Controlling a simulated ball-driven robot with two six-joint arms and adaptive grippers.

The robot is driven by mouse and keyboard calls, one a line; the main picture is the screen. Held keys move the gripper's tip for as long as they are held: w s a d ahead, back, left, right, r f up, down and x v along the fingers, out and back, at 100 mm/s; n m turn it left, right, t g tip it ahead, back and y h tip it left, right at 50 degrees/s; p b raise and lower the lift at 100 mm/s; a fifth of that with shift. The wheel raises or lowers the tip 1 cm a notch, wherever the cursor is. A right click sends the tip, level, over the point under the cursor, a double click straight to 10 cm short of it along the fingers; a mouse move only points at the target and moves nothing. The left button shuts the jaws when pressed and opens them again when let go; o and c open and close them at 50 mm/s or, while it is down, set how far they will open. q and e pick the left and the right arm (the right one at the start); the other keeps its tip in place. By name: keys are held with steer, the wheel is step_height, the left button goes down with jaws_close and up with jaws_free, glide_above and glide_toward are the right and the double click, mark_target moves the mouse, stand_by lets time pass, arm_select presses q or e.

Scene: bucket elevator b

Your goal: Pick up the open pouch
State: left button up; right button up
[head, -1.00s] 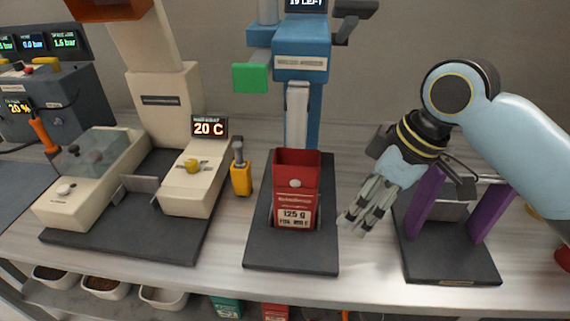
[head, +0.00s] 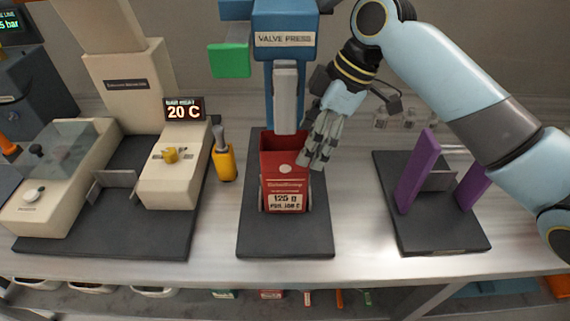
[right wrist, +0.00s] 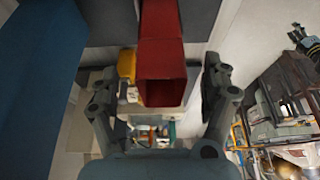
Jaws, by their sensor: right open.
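The open pouch (head: 285,182) is red, with a white round valve and a "125 g" label. It stands upright with its mouth open on the dark base of the blue valve press. In the right wrist view the pouch (right wrist: 162,62) shows its open mouth between the two fingers. My right gripper (head: 314,158) is at the pouch's upper right edge in the head view. Its fingers are open and do not hold the pouch; whether they touch it I cannot tell. My left gripper is not in view.
The valve press (head: 285,45) rises behind the pouch, its grey plunger above the mouth. A yellow-handled tool (head: 224,160) and the cream sealer (head: 172,175) stand to the left. A stand with purple uprights (head: 418,172) is on the right.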

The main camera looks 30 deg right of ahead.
mark_target(285, 176)
steer(key=x, duration=0.2)
steer(key=shift+a+f, duration=0.15)
steer(key=shift+f, duration=0.25)
steer(key=c, duration=1)
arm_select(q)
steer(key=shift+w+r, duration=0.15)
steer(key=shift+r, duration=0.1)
arm_select(e)
steer(key=shift+r, duration=0.1)
